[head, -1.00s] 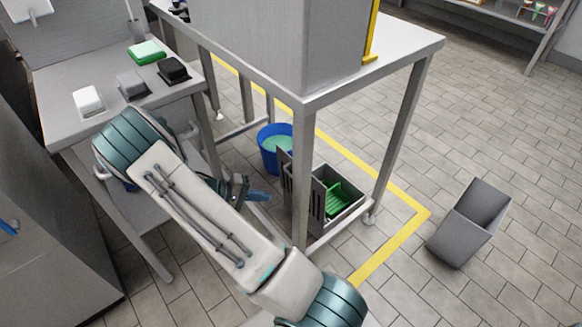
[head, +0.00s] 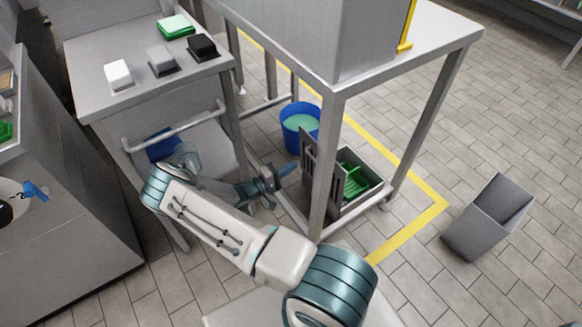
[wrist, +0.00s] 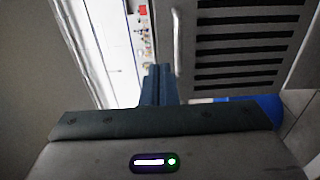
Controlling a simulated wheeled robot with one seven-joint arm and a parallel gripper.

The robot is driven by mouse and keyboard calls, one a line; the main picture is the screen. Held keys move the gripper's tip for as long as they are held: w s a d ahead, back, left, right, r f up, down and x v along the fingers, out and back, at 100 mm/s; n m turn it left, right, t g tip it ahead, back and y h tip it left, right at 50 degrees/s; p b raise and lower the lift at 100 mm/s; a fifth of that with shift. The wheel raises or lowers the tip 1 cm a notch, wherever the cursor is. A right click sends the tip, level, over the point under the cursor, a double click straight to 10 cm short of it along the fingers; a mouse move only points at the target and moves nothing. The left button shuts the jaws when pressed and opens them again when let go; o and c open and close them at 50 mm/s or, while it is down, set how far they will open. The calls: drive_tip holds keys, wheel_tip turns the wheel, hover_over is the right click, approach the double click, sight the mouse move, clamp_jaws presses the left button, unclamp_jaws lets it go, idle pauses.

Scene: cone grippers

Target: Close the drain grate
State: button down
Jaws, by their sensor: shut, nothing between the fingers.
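The drain grate (head: 320,170) is a dark grey slotted panel standing upright along the left side of the open drain box (head: 378,190), under the steel table. A green basket (head: 353,188) sits inside the box. My gripper (head: 287,170) is shut and empty, low down just left of the grate, with its blue fingers pointing towards it. In the wrist view the gripper's fingers (wrist: 157,85) show in front of the slotted grate (wrist: 245,50), at its left edge. I cannot tell whether they touch it.
A table leg (head: 326,175) stands in front of the grate, partly hiding it. A blue bucket (head: 300,128) is behind the grate. A grey bin (head: 487,218) stands on the open floor at right. A counter (head: 105,102) with small blocks is at left.

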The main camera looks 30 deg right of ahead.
drive_tip(key=shift+w+d+r+b, duration=0.15)
drive_tip(key=shift+d+b, duration=0.15)
drive_tip(key=shift+d, duration=1.45)
drive_tip(key=shift+w+d+r+b, duration=0.15)
drive_tip(key=shift+d+b, duration=0.15)
drive_tip(key=shift+d, duration=1.45)
drive_tip(key=shift+w+d+r+b, duration=0.15)
drive_tip(key=shift+d+b, duration=0.15)
drive_tip(key=shift+d, duration=1.45)
